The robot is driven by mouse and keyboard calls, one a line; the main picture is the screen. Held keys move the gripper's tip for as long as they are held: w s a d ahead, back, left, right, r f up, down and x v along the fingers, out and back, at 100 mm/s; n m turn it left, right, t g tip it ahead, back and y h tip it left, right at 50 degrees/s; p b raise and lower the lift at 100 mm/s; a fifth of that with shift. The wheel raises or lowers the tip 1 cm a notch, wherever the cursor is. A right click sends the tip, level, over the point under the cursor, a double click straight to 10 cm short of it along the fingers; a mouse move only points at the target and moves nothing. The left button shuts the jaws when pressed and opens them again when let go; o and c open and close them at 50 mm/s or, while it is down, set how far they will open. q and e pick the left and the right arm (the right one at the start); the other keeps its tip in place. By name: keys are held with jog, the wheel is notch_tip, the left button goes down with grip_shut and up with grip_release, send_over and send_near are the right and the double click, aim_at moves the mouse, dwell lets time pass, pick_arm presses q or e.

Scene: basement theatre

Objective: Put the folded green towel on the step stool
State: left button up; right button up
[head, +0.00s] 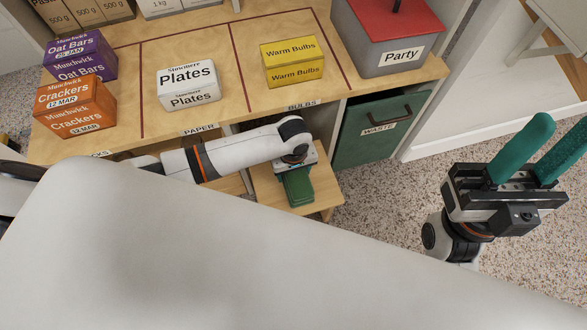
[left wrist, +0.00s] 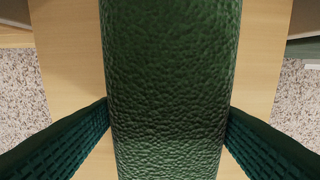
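The folded green towel (head: 298,189) is over the wooden step stool (head: 326,190), which stands below the front of the shelf. I cannot tell whether the towel touches the stool's top. My left gripper (head: 296,172) points down at the towel. In the left wrist view, the towel (left wrist: 172,90) runs between its two fingers, which meet its two sides, with the stool's pale top (left wrist: 75,60) behind. My right gripper (head: 560,135) is raised at the right, its green fingers apart and empty.
On the shelf (head: 210,125) stand an Oat Bars box (head: 80,56), a Crackers box (head: 75,106), a Plates box (head: 188,86), a Warm Bulbs box (head: 293,62) and a grey Party bin (head: 385,50) with a red lid. A green Waste bin (head: 375,135) stands beside the stool. Speckled floor (head: 400,200) is clear at right.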

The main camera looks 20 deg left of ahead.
pick_arm(q)
jog(key=o, duration=0.3)
jog(key=shift+o, duration=0.2)
jog(key=shift+r, duration=0.1)
